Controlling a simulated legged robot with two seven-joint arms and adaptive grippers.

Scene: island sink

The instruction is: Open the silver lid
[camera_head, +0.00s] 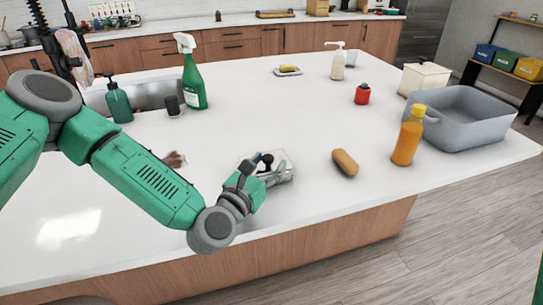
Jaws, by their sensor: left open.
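A small silver-grey container (286,172) sits on the white island counter near its front edge. My left gripper (264,161) is at this container, over its left part, and hides much of it. The gripper is open, with its dark fingertips close above the container. I cannot tell whether the fingers touch it, nor clearly make out the silver lid. My right gripper is not in view.
A brown roll (345,162) and an orange bottle (408,136) stand to the right, before a grey basin (470,118). A green spray bottle (193,75) stands by the sink. The counter's middle is clear.

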